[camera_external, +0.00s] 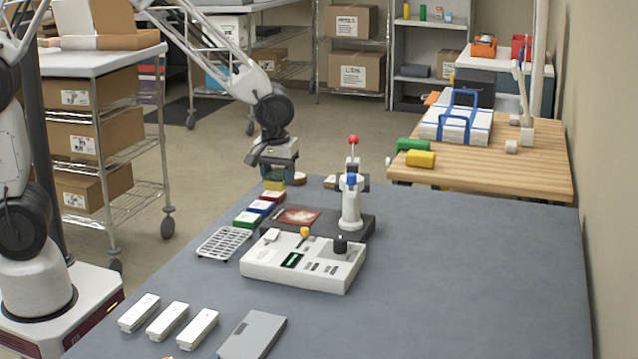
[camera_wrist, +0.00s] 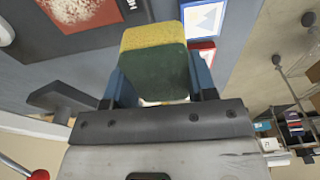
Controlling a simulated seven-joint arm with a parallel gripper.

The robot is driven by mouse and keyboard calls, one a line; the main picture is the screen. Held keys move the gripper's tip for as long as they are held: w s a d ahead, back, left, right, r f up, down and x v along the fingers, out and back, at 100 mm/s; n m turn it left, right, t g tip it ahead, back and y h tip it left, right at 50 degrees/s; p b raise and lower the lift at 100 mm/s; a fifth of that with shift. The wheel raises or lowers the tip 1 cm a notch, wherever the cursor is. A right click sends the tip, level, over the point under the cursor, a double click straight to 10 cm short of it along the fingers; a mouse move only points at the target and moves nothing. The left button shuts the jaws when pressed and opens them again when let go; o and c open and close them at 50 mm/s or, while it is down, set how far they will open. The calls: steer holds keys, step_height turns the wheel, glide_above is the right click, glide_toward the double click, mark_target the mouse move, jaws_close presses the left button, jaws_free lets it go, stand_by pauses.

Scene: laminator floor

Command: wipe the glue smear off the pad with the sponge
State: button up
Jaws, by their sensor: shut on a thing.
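The sponge (camera_wrist: 155,62), yellow on one side and dark green on the other, is held between the blue fingers of my gripper (camera_wrist: 160,85) in the wrist view. In the external view my gripper (camera_external: 276,172) is at the far edge of the grey table, behind the row of small coloured blocks, with the sponge (camera_external: 274,184) low between its fingers. The reddish-brown pad (camera_external: 287,213) lies on a dark base, to the front right of my gripper. A pale speckled smear shows on the pad (camera_wrist: 117,6) in the wrist view. The sponge is apart from the pad.
A white press with a red-knobbed lever (camera_external: 351,200) stands right of the pad. A white control box (camera_external: 300,265) is in front. A wire rack (camera_external: 223,243) and coloured blocks (camera_external: 248,218) lie to the left. The table's right side is clear.

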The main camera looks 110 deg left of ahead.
steer(key=w+d+r, duration=0.2)
steer(key=w+r, duration=0.1)
steer(key=w, duration=0.4)
steer(key=shift+w+d+r, duration=0.15)
steer(key=shift+w+r, duration=0.15)
